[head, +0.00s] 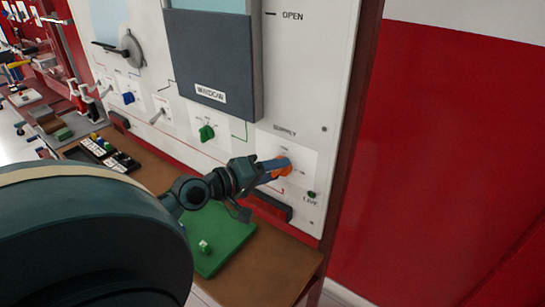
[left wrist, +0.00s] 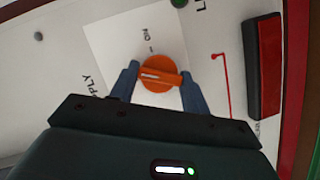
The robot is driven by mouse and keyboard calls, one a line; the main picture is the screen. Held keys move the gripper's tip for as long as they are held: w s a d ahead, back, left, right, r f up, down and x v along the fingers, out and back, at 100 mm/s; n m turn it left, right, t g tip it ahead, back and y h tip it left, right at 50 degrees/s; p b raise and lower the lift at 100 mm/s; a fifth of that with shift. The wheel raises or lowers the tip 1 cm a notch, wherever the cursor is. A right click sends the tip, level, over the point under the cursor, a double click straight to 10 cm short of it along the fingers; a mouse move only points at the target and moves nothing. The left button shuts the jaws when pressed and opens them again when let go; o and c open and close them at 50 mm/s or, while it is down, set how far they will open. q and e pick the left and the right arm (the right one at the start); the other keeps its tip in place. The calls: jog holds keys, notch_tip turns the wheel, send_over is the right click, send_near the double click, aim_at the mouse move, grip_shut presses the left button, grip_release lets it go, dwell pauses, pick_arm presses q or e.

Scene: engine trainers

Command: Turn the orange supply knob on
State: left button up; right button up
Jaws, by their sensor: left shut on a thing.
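The orange supply knob (head: 286,168) sits on a white plate under the SUPPLY label on the upright panel. My left gripper (head: 273,171) reaches it from the left, its blue fingers on the knob. In the left wrist view, the round knob (left wrist: 161,72) lies between the two fingers of my left gripper (left wrist: 160,80), one on each side. A white line on the knob's ridge runs nearly across that picture. Part of the knob is hidden by the fingers in the head view. My right gripper is not in view.
A green LIVE lamp (head: 311,194) and a dark red-edged block (head: 270,208) are close below the knob. A green knob (head: 206,132) and a grey WINDOW cover (head: 212,65) are to the left. A green mat (head: 222,246) lies on the brown ledge (head: 275,270) below.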

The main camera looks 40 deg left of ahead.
pick_arm(q)
jog(key=shift+d+r+m+g+y+p, duration=0.1)
jog(key=shift+m+g+y+p, duration=0.2)
jog(key=shift+m+y+p, duration=0.95)
jog(key=shift+d+m+g+y+p, duration=0.1)
jog(key=shift+m+g+y+p, duration=0.3)
jog(key=shift+m+p, duration=0.9)
jog(key=shift+d+r+m+g+y+p, duration=0.15)
jog(key=shift+m+y+p, duration=0.7)
jog(key=shift+m, duration=0.9)
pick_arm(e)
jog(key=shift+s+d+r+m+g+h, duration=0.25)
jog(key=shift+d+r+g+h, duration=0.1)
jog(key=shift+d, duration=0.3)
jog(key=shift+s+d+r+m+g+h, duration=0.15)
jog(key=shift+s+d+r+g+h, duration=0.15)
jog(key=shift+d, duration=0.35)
pick_arm(q)
jog(key=shift+a+f, duration=0.1)
jog(key=o, duration=1)
